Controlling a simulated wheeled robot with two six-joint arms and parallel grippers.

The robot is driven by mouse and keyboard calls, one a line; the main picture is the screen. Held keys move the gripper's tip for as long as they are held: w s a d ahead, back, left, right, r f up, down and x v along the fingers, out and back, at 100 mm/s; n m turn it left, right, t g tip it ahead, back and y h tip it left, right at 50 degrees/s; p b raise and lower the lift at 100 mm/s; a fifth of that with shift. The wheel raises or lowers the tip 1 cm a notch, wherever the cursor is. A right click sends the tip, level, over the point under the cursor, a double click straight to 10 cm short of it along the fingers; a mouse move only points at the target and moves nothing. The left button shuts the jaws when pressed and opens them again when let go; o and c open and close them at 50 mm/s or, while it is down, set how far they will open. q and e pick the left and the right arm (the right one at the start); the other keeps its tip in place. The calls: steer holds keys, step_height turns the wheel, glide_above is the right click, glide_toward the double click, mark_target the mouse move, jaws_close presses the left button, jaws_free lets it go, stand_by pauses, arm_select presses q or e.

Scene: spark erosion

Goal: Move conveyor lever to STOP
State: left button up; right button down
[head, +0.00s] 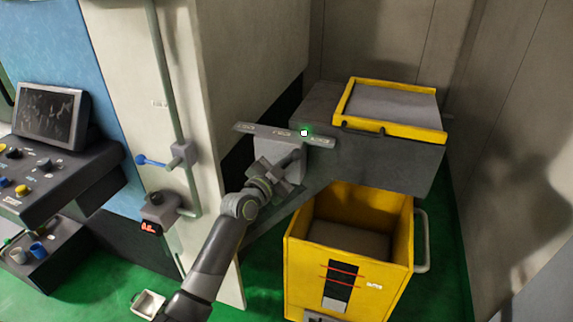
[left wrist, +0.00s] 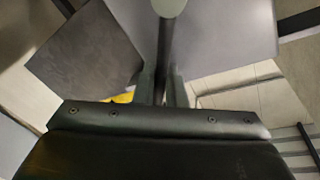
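The conveyor lever's grey box (head: 279,160) sits on the side of the dark conveyor, under a sloped label plate (head: 262,131) whose words are too small to read. A small green light (head: 304,132) glows on the plate. My left gripper (head: 286,166) is at the front of this box and hides most of the lever. In the left wrist view the lever's dark shaft (left wrist: 163,45), with a round pale knob (left wrist: 170,7), stands between the two fingers of my left gripper (left wrist: 163,88). The fingers look closed about the shaft. My right gripper is not in view.
A yellow-rimmed tray (head: 392,102) tops the conveyor, and a yellow bin (head: 344,264) stands below. Left are a pale machine panel with a pipe, a blue-handled valve (head: 152,161) and a control console (head: 60,175). Green floor shows around the bin.

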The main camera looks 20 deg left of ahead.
arm_select(q)
jaws_close()
steer(key=shift+a, duration=0.1)
steer(key=n+b, duration=0.1)
steer(key=a+n+b, duration=0.1)
steer(key=n, duration=0.1)
steer(key=shift+a+r+t, duration=0.25)
steer(key=shift+r+t, duration=0.05)
steer(key=shift+a+r+n+t+b, duration=0.3)
steer(key=shift+a+n, duration=0.3)
steer(key=shift+n, duration=0.5)
steer(key=shift+a+n+y+b, duration=0.3)
steer(key=shift+a+n, duration=0.35)
steer(key=shift+n, duration=0.45)
steer(key=shift+o, duration=2.4)
jaws_free()
